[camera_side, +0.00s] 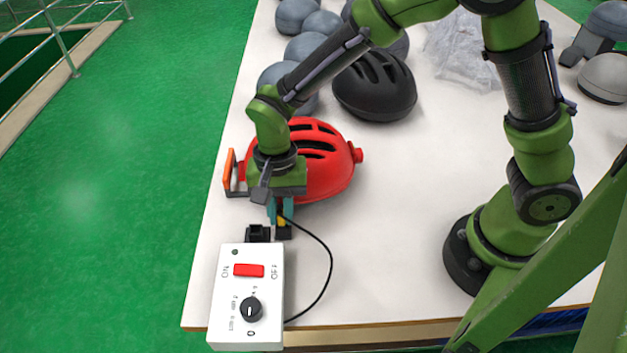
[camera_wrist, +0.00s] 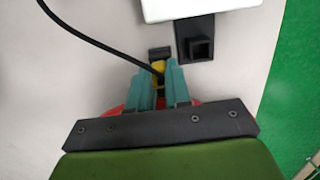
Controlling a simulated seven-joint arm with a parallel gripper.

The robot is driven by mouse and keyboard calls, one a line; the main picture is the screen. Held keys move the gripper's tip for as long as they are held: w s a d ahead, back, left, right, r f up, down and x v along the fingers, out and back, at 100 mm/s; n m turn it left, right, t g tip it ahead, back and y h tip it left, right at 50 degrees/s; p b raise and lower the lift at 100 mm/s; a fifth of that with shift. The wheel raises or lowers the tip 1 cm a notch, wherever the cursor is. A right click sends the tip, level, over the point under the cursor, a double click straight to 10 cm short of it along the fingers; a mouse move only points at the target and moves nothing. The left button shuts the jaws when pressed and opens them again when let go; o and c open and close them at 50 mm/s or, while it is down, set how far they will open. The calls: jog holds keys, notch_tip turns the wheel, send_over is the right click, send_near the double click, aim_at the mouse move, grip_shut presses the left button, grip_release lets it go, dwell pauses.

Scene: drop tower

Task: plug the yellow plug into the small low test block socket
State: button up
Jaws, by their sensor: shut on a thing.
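My gripper (camera_side: 280,212) is shut on the yellow plug (camera_wrist: 158,70), and its teal fingers also show in the wrist view (camera_wrist: 159,88). The plug is mostly hidden between them; a yellow strip shows in the side view (camera_side: 281,219). A black cable (camera_side: 329,262) runs from the plug to the white control box (camera_side: 231,300). A small low black block (camera_side: 284,234), likely the test block socket, sits right at the plug, also in the wrist view (camera_wrist: 160,53). Its opening is hidden, and I cannot tell whether the plug is in it.
A taller black socket (camera_wrist: 197,40) with a square opening stands close beside the small block, against the box. A red helmet (camera_side: 335,170) lies just behind my gripper. A black helmet (camera_side: 375,88) and grey balls (camera_side: 305,48) are farther back. The table is clear right of the cable.

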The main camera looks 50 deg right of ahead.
jog(key=shift+f, duration=0.2)
dwell(0.3)
jog(key=o, duration=0.9)
jog(key=r, duration=0.5)
jog(key=w+d+r, duration=0.1)
jog(key=r, duration=1)
jog(key=shift+w+d+r, duration=0.25)
jog(key=shift+w+r, duration=0.05)
jog(key=shift+r, duration=0.05)
jog(key=s+d+r+n+t, duration=0.1)
jog(key=s+d+t, duration=0.1)
jog(key=d, duration=0.3)
jog(key=s+d+r+n+t, duration=0.1)
jog(key=s+d+n+t, duration=0.1)
jog(key=s+d, duration=0.3)
jog(key=s+d+r+n+t+y, duration=0.1)
jog(key=s+d+r+n+t, duration=0.1)
jog(key=s+d+t, duration=0.2)
jog(key=shift+d, duration=1.25)
